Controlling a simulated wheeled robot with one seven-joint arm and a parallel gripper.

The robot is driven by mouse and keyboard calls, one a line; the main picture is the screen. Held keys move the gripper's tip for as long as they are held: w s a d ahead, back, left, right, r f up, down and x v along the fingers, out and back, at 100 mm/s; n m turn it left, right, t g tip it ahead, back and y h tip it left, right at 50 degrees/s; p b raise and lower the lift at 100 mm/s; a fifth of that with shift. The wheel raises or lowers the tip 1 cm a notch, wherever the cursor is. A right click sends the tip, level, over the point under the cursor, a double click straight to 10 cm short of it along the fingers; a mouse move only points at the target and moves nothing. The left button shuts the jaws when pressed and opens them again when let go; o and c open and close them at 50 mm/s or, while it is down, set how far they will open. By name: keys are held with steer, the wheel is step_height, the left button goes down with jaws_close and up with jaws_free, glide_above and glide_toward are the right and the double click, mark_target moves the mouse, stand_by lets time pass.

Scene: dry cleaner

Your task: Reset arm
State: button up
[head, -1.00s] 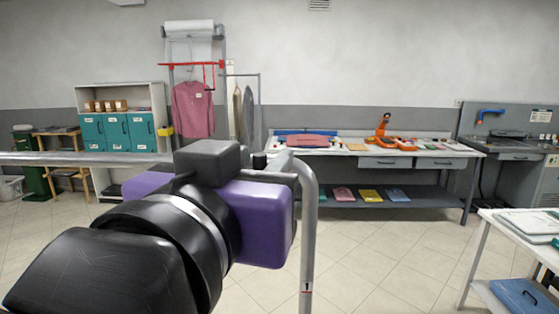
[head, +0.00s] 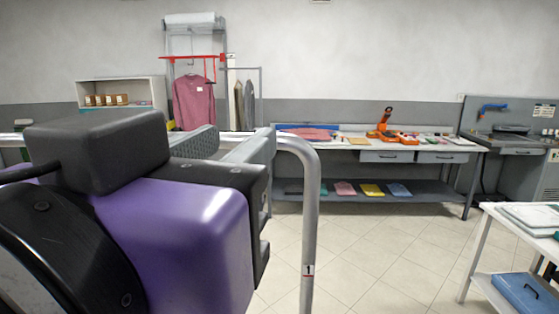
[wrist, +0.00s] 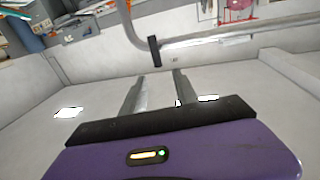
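My gripper (head: 228,143) is large in the head view, at the left and near the camera. Its body is purple with a black block on top, and its grey fingers point away from me, towards the back of the room. In the wrist view my gripper (wrist: 158,86) has its two fingers apart with nothing between them. It is open and empty. My arm's dark wrist fills the lower left of the head view.
A bent grey metal rail (head: 311,200) marked 1 stands close beside the gripper; the rail (wrist: 230,38) also crosses the top of the wrist view. A long worktable (head: 375,188) is at the back, a white table (head: 484,234) at the right. Tiled floor lies between.

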steer(key=a+r+n+t+y, duration=0.3)
steer(key=a+r+t+y, duration=0.1)
steer(key=a+r, duration=0.1)
steer(key=a+f+n+t+y, duration=0.1)
steer(key=a+f+n+y, duration=0.3)
steer(key=f+n+y, duration=0.2)
steer(key=d+f+n+g+y, duration=0.2)
steer(key=d+f+y, duration=0.1)
steer(key=f, duration=0.6)
steer(key=d+f+n+g+y, duration=0.1)
steer(key=d+f+n+y, duration=0.15)
steer(key=f, duration=0.75)
steer(key=s+d+f+m+g+h+b, duration=0.1)
steer(key=s+d+f+m+h, duration=0.15)
steer(key=s+d+f, duration=0.4)
steer(key=s+d+f+m+h, duration=0.2)
steer(key=s+d+f+m, duration=0.1)
steer(key=d+f, duration=0.7)
steer(key=s+d+f+m+g+h, duration=0.4)
steer(key=s+d+f, duration=0.6)
steer(key=s, duration=0.4)
steer(key=d+m+h, duration=0.1)
steer(key=h, duration=0.1)
steer(key=shift+d+f+h+b, duration=0.2)
steer(key=shift+f+h+b, duration=0.05)
steer(key=shift+h+b, duration=0.15)
